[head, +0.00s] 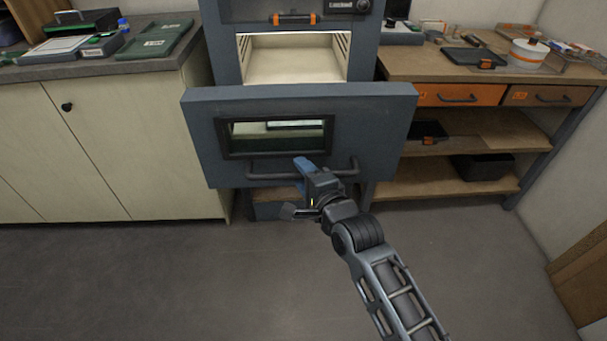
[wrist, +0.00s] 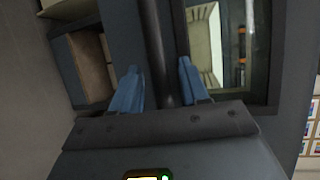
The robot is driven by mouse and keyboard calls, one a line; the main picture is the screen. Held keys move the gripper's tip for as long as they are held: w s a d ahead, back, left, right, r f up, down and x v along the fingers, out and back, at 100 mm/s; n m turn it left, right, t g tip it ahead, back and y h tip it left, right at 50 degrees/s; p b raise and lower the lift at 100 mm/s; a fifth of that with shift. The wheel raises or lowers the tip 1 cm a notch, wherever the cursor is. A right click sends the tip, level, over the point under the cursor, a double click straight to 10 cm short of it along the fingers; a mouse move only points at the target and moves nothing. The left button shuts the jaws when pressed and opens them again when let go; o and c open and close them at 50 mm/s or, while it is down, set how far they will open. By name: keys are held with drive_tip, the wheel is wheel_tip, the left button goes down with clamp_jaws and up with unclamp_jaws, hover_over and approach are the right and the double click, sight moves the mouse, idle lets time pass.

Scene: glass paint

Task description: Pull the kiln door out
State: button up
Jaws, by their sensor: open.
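The kiln door (head: 375,125) is a wide blue-grey panel with a dark-framed window. It stands out in front of the kiln body (head: 224,50), and the lit, pale kiln chamber (head: 290,62) shows above its top edge. A dark bar handle (head: 270,175) runs along the door's lower part. In the wrist view the handle (wrist: 153,45) passes between my two blue fingers, which are open with gaps on both sides. The wrist partly covers the handle in the head view.
A cream cabinet (head: 90,150) with a grey counter stands left of the kiln. The grey floor (head: 180,280) in front is clear.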

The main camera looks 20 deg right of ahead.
drive_tip(key=v, duration=0.7)
drive_tip(key=shift+s+b, duration=0.35)
drive_tip(key=shift+r, duration=0.1)
drive_tip(key=s+d+f+n+h, duration=0.15)
drive_tip(key=s+n, duration=0.25)
drive_tip(key=s, duration=0.6)
drive_tip(key=s+f+n, duration=0.2)
drive_tip(key=s+n, duration=0.1)
drive_tip(key=s, duration=0.8)
drive_tip(key=s+r+n, duration=0.5)
drive_tip(key=s, duration=0.4)
drive_tip(key=s+r+n+g, duration=0.1)
drive_tip(key=s+r+n, duration=0.4)
drive_tip(key=s, duration=0.5)
drive_tip(key=shift+d+n, duration=0.4)
drive_tip(key=shift+d, duration=0.1)
